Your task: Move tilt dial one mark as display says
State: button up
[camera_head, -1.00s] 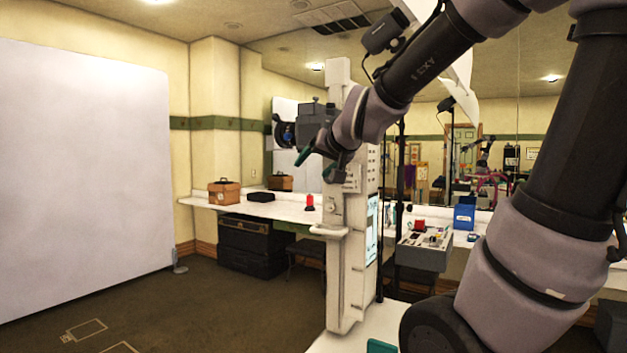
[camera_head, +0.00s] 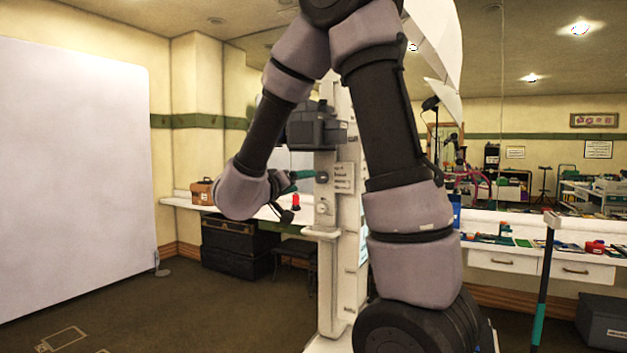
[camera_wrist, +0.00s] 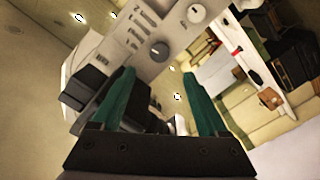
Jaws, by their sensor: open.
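A white upright column (camera_head: 328,262) carries a grey camera-like head (camera_head: 312,130) near its top. On its face are a dark upper dial (camera_head: 322,177) and a lower round dial (camera_head: 322,208). The wrist view shows one dark dial (camera_wrist: 158,51) just beyond my fingertips, roughly between them, and another dial (camera_wrist: 196,13) farther off. Their labels are too small to read, so I cannot tell which is tilt. My gripper (camera_wrist: 158,75) is open, its teal fingers apart and empty. In the head view my gripper (camera_head: 300,182) points right at the upper dial. The display (camera_head: 363,238) is mostly hidden behind my arm.
A handle-like ledge (camera_head: 322,232) sticks out below the dials. A counter behind bears a brown case (camera_head: 202,191) and a red object (camera_head: 296,201). Black trunks (camera_head: 236,246) stand under it. A large white panel (camera_head: 70,180) fills the left. Floor between is open.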

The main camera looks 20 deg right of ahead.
aim_at(320, 178)
jog(key=x, duration=1)
